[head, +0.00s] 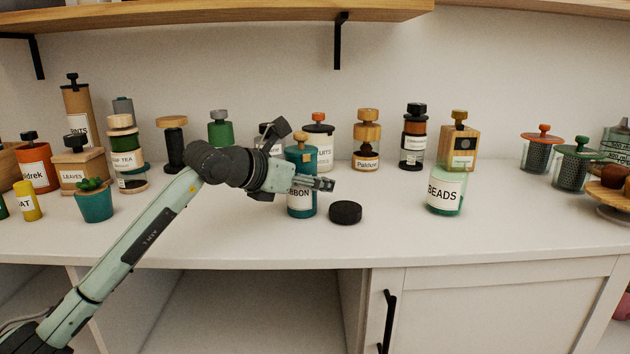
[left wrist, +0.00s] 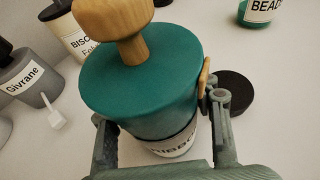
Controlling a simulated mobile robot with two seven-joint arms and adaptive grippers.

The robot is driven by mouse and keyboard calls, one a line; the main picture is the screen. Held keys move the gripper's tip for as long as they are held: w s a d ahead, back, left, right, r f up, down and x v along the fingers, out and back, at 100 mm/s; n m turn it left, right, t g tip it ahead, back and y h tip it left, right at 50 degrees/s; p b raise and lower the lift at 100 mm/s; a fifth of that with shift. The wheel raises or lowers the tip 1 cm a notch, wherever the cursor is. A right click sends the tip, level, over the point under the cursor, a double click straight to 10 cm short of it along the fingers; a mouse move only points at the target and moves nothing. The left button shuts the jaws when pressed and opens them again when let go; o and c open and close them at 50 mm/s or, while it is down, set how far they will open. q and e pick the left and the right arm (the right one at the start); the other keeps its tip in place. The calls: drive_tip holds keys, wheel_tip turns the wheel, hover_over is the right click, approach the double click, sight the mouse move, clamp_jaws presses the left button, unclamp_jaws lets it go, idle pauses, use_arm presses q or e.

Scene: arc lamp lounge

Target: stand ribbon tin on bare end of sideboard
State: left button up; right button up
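The ribbon tin (head: 301,206) is a teal cylinder with a wooden knob and a white label partly reading "RIBBON". It stands upright on the white sideboard (head: 240,236), left of a black disc. My left gripper (head: 300,157) is around the tin, one finger on its far side and one on its near side. In the left wrist view the tin's teal lid (left wrist: 140,85) lies between the spread fingers (left wrist: 160,118). Countertop shows between one finger and the tin, so the gripper looks open. My right gripper is not in view.
A black disc (head: 345,212) lies just right of the tin. The beads jar (head: 445,193) stands further right. Several jars line the back wall, and a teal plant pot (head: 95,205) is at left. The countertop right of the beads jar (head: 525,219) is clear at the front.

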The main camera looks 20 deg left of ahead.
use_arm(q)
drive_tip(key=o, duration=0.3)
drive_tip(key=shift+r, duration=0.1)
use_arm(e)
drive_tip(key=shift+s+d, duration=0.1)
use_arm(q)
drive_tip(key=shift+r, duration=0.15)
drive_tip(key=shift+v, duration=0.85)
drive_tip(key=v, duration=1)
drive_tip(key=shift+s+b, duration=0.2)
drive_tip(key=shift+b, duration=0.1)
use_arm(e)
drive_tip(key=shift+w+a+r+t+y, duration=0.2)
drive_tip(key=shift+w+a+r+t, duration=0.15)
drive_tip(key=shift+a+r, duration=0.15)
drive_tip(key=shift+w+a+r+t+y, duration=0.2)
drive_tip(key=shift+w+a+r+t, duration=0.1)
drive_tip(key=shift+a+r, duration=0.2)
